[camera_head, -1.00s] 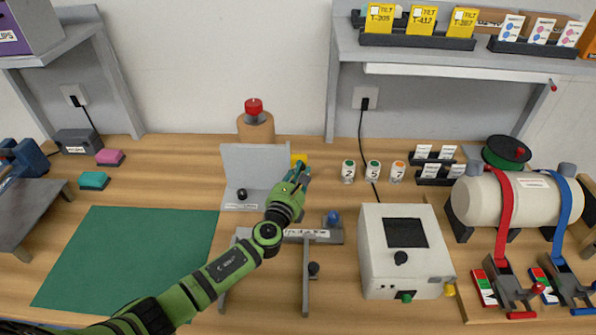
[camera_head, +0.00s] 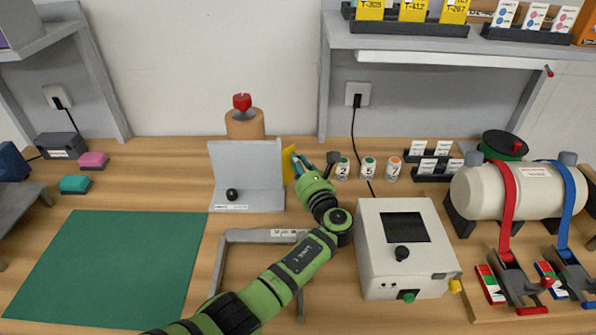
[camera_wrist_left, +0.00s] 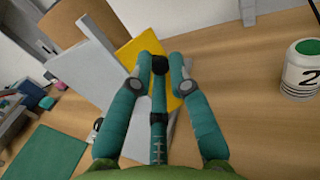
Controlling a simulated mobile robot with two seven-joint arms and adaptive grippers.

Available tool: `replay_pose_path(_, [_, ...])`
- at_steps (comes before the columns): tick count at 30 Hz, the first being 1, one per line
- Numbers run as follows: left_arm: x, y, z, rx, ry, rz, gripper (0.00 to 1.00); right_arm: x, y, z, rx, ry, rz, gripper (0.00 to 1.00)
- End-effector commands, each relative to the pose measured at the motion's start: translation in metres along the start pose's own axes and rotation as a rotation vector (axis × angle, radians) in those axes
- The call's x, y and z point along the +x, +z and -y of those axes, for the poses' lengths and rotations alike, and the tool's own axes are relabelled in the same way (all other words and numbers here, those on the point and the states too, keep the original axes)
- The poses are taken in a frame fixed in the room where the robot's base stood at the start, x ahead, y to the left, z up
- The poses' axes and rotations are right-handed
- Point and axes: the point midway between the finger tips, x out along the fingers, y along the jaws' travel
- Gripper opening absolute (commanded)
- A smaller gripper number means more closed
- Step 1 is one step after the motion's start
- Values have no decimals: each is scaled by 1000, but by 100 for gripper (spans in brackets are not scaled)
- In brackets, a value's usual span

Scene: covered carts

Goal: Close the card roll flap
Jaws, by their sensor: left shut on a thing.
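A yellow flap (camera_head: 289,163) stands at the right edge of an upright grey panel (camera_head: 245,165). In the left wrist view the yellow flap (camera_wrist_left: 140,50) lies behind my fingers, beside the grey panel (camera_wrist_left: 99,76). My left gripper (camera_head: 303,165) is at the flap's right side. In the left wrist view its fingertips (camera_wrist_left: 160,66) close around a small black knob (camera_wrist_left: 160,64) in front of the flap; the fingers hide part of the flap. A brown roll (camera_head: 245,124) with a red knob on top stands behind the panel. My right gripper is not in view.
A grey frame (camera_head: 232,236) stands beneath my left forearm. A white box with a dark screen (camera_head: 410,260) is to the right of the arm. Numbered jars (camera_head: 368,168) stand right of the gripper. A green mat (camera_head: 110,265) lies clear at left.

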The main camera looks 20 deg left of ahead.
Motion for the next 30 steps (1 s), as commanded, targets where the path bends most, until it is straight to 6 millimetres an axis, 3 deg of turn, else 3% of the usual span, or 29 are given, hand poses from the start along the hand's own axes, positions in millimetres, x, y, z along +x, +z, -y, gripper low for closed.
replay_pose_path(1, [-1, -7, 1, 3, 8, -10, 0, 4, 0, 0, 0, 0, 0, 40])
replay_pose_path(15, [-1, -6, 0, 3, 24, -12, 0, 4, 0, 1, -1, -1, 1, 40])
replay_pose_path(16, [-1, -6, 0, 3, 24, -12, 23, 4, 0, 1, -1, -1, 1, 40])
replay_pose_path(18, [-1, -6, 0, 3, 24, -12, 42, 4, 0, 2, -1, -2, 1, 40])
replay_pose_path(30, [1, 4, 1, -3, 24, -3, 42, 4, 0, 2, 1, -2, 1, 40])
